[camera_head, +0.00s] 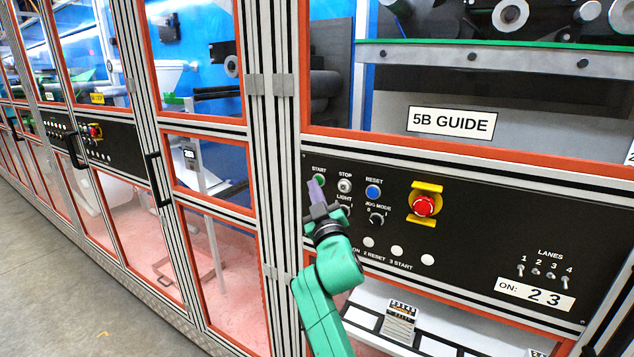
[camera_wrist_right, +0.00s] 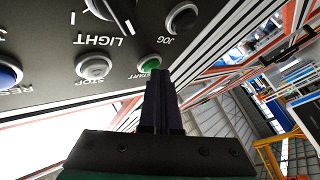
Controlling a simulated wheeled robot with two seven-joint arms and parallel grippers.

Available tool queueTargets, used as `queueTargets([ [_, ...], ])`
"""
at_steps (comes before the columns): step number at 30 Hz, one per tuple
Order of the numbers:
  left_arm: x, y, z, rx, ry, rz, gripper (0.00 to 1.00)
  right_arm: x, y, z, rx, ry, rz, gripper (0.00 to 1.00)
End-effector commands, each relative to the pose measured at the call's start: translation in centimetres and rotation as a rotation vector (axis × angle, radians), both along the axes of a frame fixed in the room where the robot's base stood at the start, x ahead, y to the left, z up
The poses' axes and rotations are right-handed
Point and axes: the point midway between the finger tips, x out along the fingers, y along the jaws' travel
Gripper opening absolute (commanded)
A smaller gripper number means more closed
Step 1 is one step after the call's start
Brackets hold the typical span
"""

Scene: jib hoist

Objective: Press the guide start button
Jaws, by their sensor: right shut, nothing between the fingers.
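The green start button (camera_head: 320,179), labelled START, is at the upper left of the black control panel (camera_head: 470,215) under the "5B GUIDE" sign. My right gripper (camera_head: 315,186) is shut and empty, its fingertips at the start button and partly covering it in the head view. In the right wrist view, the start button (camera_wrist_right: 149,66) appears upside down just beyond the closed fingertips (camera_wrist_right: 160,74). I cannot tell whether the fingertips touch it. My left gripper is not in view.
Close by are the white STOP button (camera_head: 345,186), blue RESET button (camera_head: 373,192), LIGHT switch (camera_head: 345,210) and JOG MODE switch (camera_head: 377,218). A red emergency stop (camera_head: 424,205) on yellow is further right. Lane switches (camera_head: 536,272) are at the right.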

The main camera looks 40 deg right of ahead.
Motion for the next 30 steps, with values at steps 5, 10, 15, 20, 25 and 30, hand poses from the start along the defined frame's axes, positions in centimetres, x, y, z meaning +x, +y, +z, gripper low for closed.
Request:
queueTargets([
  [5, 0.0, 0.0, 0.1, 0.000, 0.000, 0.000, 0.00, 0.1, -0.2, 0.0, -0.001, 0.000, -0.001, 0.00],
  [10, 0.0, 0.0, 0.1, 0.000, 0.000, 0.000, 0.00, 0.1, -0.4, 0.0, -0.001, 0.000, -0.001, 0.00],
  [15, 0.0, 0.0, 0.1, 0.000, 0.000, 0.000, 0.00, 0.1, -0.4, 0.0, 0.000, -0.001, -0.001, 0.00],
  [20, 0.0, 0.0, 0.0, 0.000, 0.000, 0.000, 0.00, 0.0, -0.2, 0.0, 0.001, 0.000, -0.001, 0.00],
  [25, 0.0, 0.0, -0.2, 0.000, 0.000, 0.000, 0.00, -0.3, 0.7, -0.2, 0.001, 0.000, -0.001, 0.00],
  [30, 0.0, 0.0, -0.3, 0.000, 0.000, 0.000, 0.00, -0.4, 1.3, -0.1, 0.001, -0.001, -0.001, 0.00],
])
